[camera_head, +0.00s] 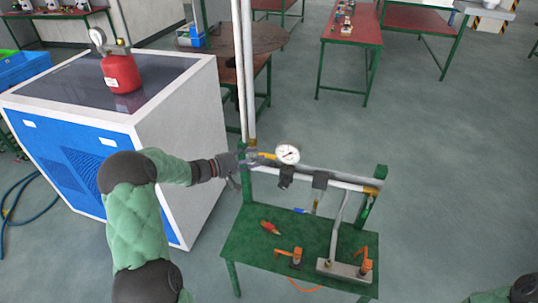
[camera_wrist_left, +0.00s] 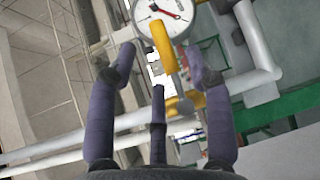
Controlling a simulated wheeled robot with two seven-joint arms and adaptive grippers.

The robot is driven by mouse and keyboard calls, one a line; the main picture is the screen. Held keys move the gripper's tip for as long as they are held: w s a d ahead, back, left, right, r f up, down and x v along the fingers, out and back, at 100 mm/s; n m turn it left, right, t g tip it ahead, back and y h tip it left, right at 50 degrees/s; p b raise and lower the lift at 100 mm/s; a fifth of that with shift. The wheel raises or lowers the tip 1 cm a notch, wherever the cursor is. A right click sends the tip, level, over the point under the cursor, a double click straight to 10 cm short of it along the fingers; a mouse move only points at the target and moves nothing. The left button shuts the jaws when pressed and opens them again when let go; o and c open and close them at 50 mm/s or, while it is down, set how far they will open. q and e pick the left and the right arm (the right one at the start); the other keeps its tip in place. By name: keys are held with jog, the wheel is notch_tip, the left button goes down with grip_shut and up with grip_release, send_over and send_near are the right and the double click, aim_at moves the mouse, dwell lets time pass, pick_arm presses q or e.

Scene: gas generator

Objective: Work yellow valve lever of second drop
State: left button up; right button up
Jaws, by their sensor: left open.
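A yellow valve lever (camera_head: 267,156) sits on the pipework just left of a white round pressure gauge (camera_head: 288,154). In the left wrist view the yellow lever (camera_wrist_left: 162,45) stands tilted below the gauge (camera_wrist_left: 166,12), between the tips of my open fingers. My left gripper (camera_head: 242,162) is open at the left end of the horizontal pipe, close to the lever; in the wrist view its fingers (camera_wrist_left: 160,62) show no clear contact with it. Another yellow part (camera_wrist_left: 185,103) lies lower behind the fingers. I cannot tell which drop each belongs to.
A green stand (camera_head: 260,262) carries the pipe frame, a red-handled tool (camera_head: 270,228) and orange-black fittings (camera_head: 296,258). A white-and-blue cabinet (camera_head: 185,135) with a red canister (camera_head: 121,73) stands left, close to my arm. Vertical pipes (camera_head: 246,80) rise by the gripper.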

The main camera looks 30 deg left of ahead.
aim_at(268, 155)
pick_arm(q)
jog(key=x, duration=0.6)
grip_shut()
